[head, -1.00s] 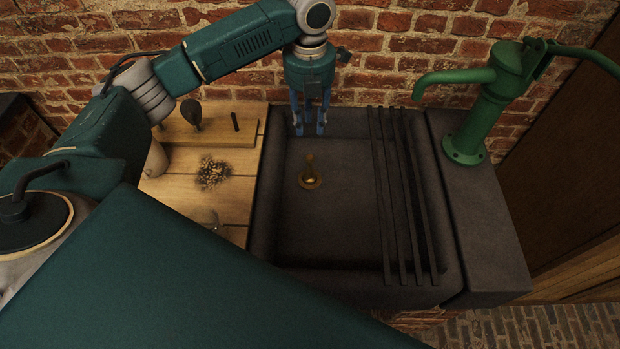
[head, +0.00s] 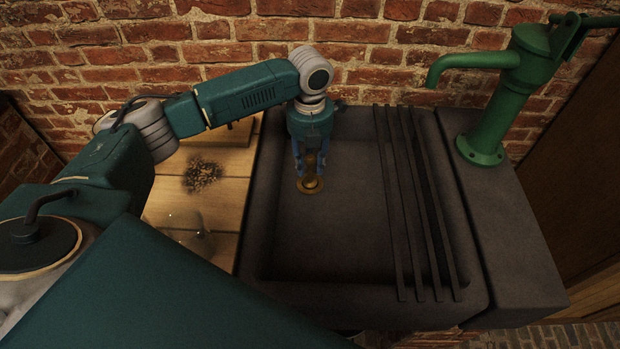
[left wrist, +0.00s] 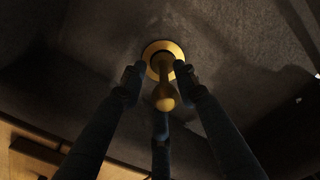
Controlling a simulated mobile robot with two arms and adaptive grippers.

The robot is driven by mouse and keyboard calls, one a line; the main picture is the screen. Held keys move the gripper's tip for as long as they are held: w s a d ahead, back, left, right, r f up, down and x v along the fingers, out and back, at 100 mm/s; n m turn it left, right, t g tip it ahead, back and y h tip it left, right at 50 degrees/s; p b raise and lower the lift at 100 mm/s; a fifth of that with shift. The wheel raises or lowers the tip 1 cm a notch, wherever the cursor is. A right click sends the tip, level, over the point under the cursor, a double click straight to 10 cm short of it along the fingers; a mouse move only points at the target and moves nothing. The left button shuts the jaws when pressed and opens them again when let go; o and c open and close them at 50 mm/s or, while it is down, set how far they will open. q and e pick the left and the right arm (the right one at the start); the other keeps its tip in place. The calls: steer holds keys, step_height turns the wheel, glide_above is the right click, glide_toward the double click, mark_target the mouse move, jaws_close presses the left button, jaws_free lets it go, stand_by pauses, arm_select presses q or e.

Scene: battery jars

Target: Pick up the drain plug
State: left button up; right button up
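The brass drain plug (head: 310,169) stands in the drain ring (head: 311,187) on the floor of the dark stone sink (head: 345,245). My left gripper (head: 309,172) is low over it, with fingers on either side of the plug. In the left wrist view the plug's knob (left wrist: 165,97) lies between the spread fingers of my left gripper (left wrist: 161,88), and the brass ring (left wrist: 163,50) shows behind it. Gaps show between the fingers and the knob. My right gripper is not in view.
Dark bars (head: 421,215) lie across the right part of the sink. A green hand pump (head: 494,105) stands on the stone ledge at right. A wooden board (head: 221,205) at left bears a dark scattered pile (head: 203,176) and a glass jar (head: 187,226). A brick wall closes the back.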

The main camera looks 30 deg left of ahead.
mark_target(310, 186)
arm_select(q)
steer(key=f, duration=0.4)
steer(key=shift+s+d+f+p, duration=0.1)
steer(key=shift+s+f+p, duration=0.05)
steer(key=shift+s+p, duration=0.25)
steer(key=shift+w+f, duration=0.1)
steer(key=shift+f, duration=0.4)
jaws_close()
